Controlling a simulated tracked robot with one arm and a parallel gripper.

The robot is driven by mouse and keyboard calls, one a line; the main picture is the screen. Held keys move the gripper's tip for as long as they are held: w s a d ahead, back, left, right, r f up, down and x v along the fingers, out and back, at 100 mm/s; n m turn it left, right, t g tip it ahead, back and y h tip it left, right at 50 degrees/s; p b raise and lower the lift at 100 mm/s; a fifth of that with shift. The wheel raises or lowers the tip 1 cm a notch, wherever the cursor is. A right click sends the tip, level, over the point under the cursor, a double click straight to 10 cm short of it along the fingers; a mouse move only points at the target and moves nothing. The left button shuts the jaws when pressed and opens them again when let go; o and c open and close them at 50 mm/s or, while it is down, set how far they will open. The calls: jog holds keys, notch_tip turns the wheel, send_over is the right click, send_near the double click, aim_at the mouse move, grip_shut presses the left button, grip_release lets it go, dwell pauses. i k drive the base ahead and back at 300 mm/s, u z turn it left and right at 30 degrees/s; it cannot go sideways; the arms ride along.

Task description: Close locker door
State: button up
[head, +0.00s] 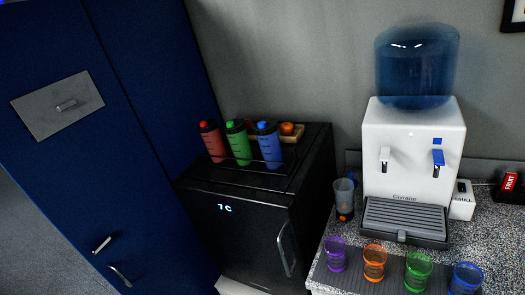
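A tall dark blue locker (160,110) stands at the left of the head view. I cannot tell from this view whether the door is fully shut or ajar. My gripper is not in view.
A black mini fridge (250,215) stands right of the locker, with red, green and blue bottles (238,143) on top. Further right, a counter (470,240) holds a water dispenser (412,150) and several coloured cups (375,262). Grey floor (35,255) shows at lower left.

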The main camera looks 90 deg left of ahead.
aim_at(100, 176)
jog(key=u, duration=0.8)
jog(key=i, duration=0.1)
jog(key=u, duration=2.3)
jog(key=k, duration=0.75)
jog(key=u, duration=0.25)
jog(key=i, duration=0.75)
jog(key=z, duration=0.1)
